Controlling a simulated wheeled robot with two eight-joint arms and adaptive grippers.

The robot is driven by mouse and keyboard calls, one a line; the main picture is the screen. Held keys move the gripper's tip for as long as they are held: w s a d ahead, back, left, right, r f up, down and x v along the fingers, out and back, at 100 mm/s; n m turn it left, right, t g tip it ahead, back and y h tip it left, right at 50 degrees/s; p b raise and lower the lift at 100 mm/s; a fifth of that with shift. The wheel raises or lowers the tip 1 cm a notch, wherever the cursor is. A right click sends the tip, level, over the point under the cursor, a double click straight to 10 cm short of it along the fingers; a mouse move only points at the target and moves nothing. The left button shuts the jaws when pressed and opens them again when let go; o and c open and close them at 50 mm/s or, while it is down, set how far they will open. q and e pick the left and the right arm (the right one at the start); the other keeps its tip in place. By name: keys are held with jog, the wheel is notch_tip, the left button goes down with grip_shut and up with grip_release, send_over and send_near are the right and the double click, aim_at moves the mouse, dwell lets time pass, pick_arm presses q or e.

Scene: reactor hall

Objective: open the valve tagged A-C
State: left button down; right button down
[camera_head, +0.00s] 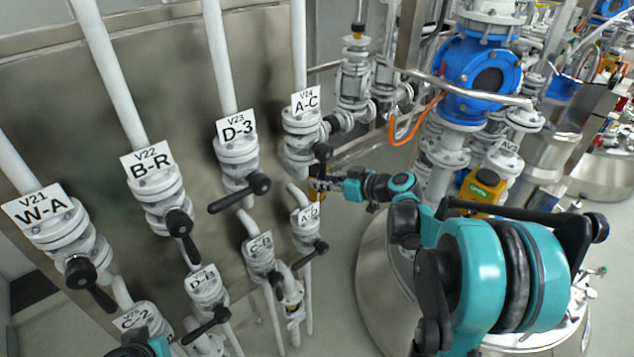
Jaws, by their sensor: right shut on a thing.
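The valve tagged A-C (302,127) is a white flanged valve on a vertical pipe, right of the D-3 valve. Its tag (305,101) reads V24 A-C. Its black handle (323,151) points down from the pivot, and its lower part is hidden by my gripper. My right gripper (317,186) comes in from the right and is shut on the handle just below the valve body. The fingers are small in view, so the exact grip is hard to see. My left gripper is out of view; only a piece of my left arm shows at the bottom left edge.
Valves W-A (64,232), B-R (158,198) and D-3 (238,163) stand to the left. Lower valves, including D-B (207,287) and A-D (305,226), sit close below. A blue valve body (472,82) and a steel vessel (374,280) stand to the right.

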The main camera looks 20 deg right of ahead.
jog(key=shift+w+d+n, duration=0.1)
jog(key=shift+d+n, duration=0.2)
jog(key=shift+d, duration=0.15)
jog(key=c, duration=1.6)
grip_release()
jog(key=shift+o, duration=1)
jog(key=shift+w, duration=0.1)
jog(key=v, duration=1.2)
